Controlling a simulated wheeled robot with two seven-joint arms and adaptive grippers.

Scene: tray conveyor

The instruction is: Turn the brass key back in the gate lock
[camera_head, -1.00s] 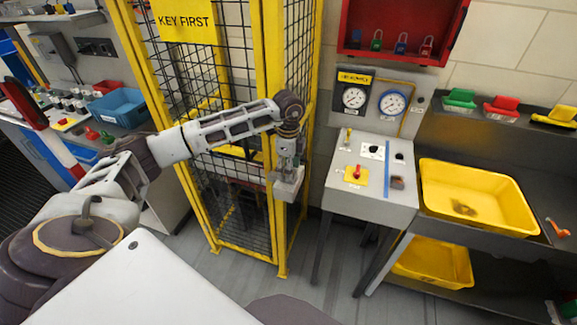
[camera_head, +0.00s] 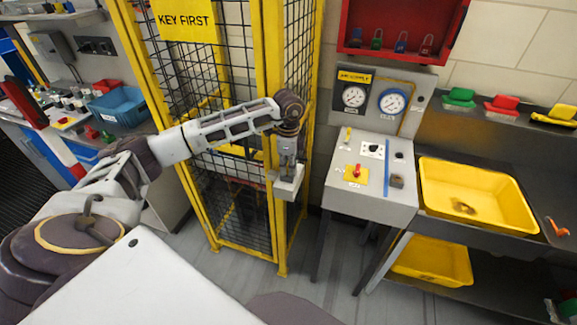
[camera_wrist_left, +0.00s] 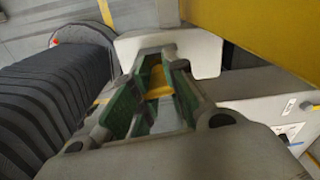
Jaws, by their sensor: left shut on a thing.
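The gate lock is a pale grey box (camera_head: 289,186) on the yellow front post of the cage, in the middle of the head view. My left gripper (camera_head: 289,166) points down at the top of this box. In the left wrist view its two green-padded fingers (camera_wrist_left: 156,65) are closed around a small brass-yellow piece, the brass key (camera_wrist_left: 158,80). The pale lock box (camera_wrist_left: 205,52) lies just beyond the fingertips. Most of the key is hidden between the fingers, so its exact angle cannot be told. My right gripper is not in view.
The yellow cage post (camera_head: 271,120) and mesh stand right behind the gripper. To the right is a grey panel stand (camera_head: 340,200) with gauges and a red knob. A yellow tray (camera_head: 480,228) stands farther right. The floor in front of the cage is clear.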

